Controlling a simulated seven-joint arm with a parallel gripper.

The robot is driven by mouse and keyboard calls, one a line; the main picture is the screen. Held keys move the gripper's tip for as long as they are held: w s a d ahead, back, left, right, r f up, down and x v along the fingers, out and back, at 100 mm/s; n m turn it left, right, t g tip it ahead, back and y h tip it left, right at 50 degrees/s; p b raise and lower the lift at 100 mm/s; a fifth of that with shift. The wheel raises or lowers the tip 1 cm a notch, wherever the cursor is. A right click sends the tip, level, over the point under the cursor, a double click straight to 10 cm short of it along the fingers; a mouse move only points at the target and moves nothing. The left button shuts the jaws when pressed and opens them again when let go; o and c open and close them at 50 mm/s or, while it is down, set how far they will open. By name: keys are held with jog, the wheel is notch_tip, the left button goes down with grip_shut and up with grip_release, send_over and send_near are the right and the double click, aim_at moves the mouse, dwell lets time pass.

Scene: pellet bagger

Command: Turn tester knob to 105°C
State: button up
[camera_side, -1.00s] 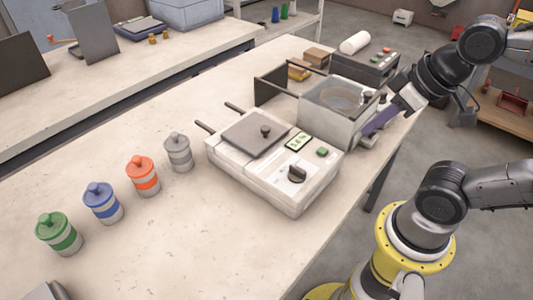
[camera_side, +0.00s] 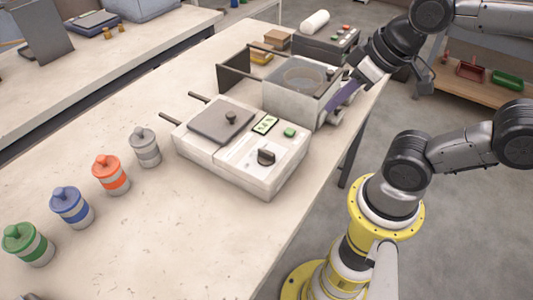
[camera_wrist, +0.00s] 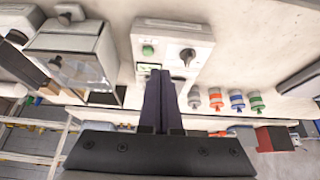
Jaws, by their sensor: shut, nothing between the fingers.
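The tester is a white box (camera_side: 228,152) with a dark lid plate, a lit display (camera_side: 265,125), a green button (camera_side: 289,132) and a black knob (camera_side: 266,157) on its front panel. The display reading is too small to tell. In the wrist view the tester (camera_wrist: 205,40) is at top centre, with its knob (camera_wrist: 187,55) right of my fingertips. My gripper (camera_wrist: 160,73) has purple fingers that are shut and empty. In the side view my gripper (camera_side: 329,108) is by the right side of the clear-topped box, apart from the tester knob.
The clear-topped box (camera_side: 290,103) stands directly behind the tester. Grey (camera_side: 145,150), orange (camera_side: 111,176), blue (camera_side: 72,208) and green (camera_side: 27,245) lidded jars line the left. A grey unit with buttons (camera_side: 325,47) is at the back. The near table surface is clear.

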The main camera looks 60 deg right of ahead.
jog(key=o, duration=0.5)
jog(key=shift+s+f, duration=0.1)
jog(key=shift+c, duration=0.2)
jog(key=shift+o, duration=1.3)
jog(key=shift+s+d+n, duration=0.15)
jog(key=shift+s+n, duration=0.05)
jog(key=shift+n, duration=0.5)
jog(key=o, duration=0.6)
jog(key=r+n, duration=0.1)
jog(key=w+r+n+g, duration=0.1)
jog(key=n, duration=0.1)
jog(key=r+n+g, duration=0.1)
jog(key=shift+w+d+n+h, duration=0.3)
jog(key=shift+h, duration=0.1)
jog(key=shift+c, duration=0.2)
jog(key=n+g+h, duration=0.3)
jog(key=n, duration=0.7)
send_over(266, 151)
jog(key=a+f+n, duration=0.2)
jog(key=a+f, duration=0.1)
jog(key=a, duration=0.3)
jog(key=shift+g+h, duration=0.3)
jog(key=x, duration=1.3)
jog(key=shift+d+f, duration=0.2)
jog(key=shift+d, duration=0.1)
